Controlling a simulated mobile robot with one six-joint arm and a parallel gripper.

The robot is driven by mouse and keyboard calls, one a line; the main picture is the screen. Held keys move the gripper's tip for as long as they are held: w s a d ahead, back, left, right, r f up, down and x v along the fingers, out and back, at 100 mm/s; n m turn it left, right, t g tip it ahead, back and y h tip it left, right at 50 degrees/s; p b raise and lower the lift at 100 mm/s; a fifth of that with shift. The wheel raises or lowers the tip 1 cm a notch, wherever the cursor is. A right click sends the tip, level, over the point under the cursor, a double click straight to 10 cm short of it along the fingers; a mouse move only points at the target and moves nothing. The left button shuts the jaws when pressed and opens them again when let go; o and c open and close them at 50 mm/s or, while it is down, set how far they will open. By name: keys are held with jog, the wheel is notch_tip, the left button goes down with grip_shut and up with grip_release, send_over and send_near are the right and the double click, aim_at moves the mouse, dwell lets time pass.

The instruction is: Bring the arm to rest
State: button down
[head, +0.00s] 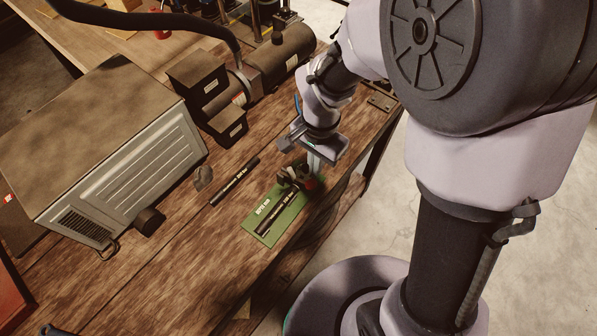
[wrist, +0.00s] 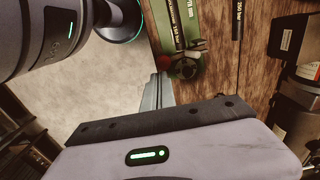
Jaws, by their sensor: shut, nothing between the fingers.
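My gripper (head: 313,166) hangs over the near edge of the wooden workbench (head: 180,240), close above the upper right end of a green mat (head: 258,212). In the wrist view the fingers of my gripper (wrist: 158,90) are together, with nothing seen between them. A black hose (head: 276,212) with pale lettering lies on the mat; it also shows in the wrist view (wrist: 177,25). Metallic fittings (wrist: 186,66) and a red piece (wrist: 164,62) sit at the mat's end, apart from the fingers there. In the head view my gripper partly hides them.
A second black hose (head: 235,181) lies on bare bench beside the mat. A large vented grey box (head: 105,150) stands left. A dark cylindrical machine (head: 280,58) with black boxes (head: 198,78) stands behind. Bare floor (head: 540,235) is open right of the bench.

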notch_tip(320, 180, up, 2)
jog(key=shift+r+p, duration=0.2)
jog(key=shift+p, duration=0.4)
jog(key=s+d+f+n+t+y+b, duration=0.1)
jog(key=s+d+t+b, duration=0.2)
jog(key=b, duration=0.8)
jog(key=s+d+f+n+t+y+b, duration=0.1)
jog(key=s+d+f+n+t+b, duration=0.1)
jog(key=s+b, duration=0.6)
jog(key=d+b, duration=0.1)
jog(key=b, duration=0.2)
jog(key=shift+s+d+t, duration=0.15)
jog(key=shift+d+t, duration=0.2)
jog(key=shift+t, duration=0.05)
